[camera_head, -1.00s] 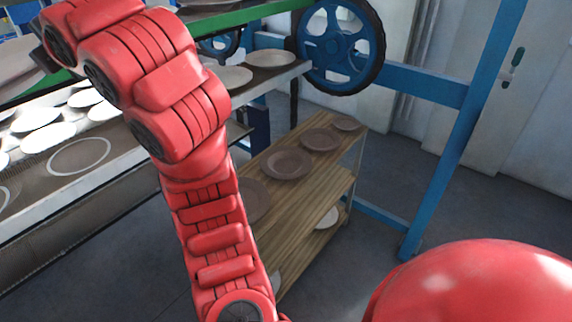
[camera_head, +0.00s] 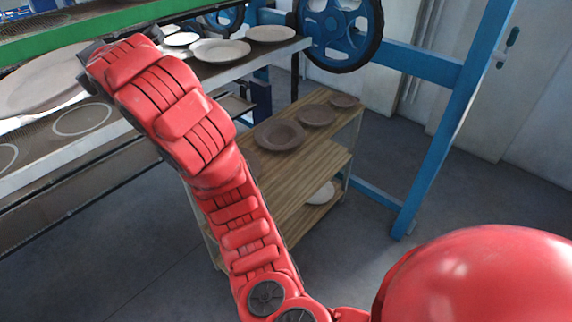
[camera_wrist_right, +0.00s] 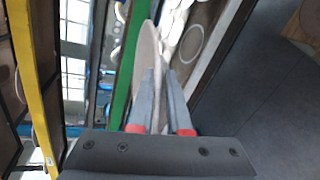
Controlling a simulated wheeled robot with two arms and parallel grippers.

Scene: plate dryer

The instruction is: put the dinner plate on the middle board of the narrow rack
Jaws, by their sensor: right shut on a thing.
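The dinner plate (camera_head: 45,80) is large and pale, tilted, at the far left of the head view, partly cut off by the picture's edge. My right gripper (camera_head: 88,58) is at its rim, largely hidden by my red arm. In the right wrist view the gripper (camera_wrist_right: 158,74) is shut on the plate (camera_wrist_right: 147,45), which shows nearly edge-on. The narrow wooden rack (camera_head: 318,162) stands at centre, right of the plate, with brown dishes on its top board. Its middle board is partly visible, and a pale plate (camera_head: 321,193) lies on a lower board. My left gripper is not in view.
A metal conveyor (camera_head: 60,160) with a green rail (camera_head: 150,16) runs along the left. Several pale plates lie on it, some (camera_head: 220,50) near its end. A blue wheel (camera_head: 338,30) and blue post (camera_head: 445,130) stand behind the rack. Floor right of the rack is clear.

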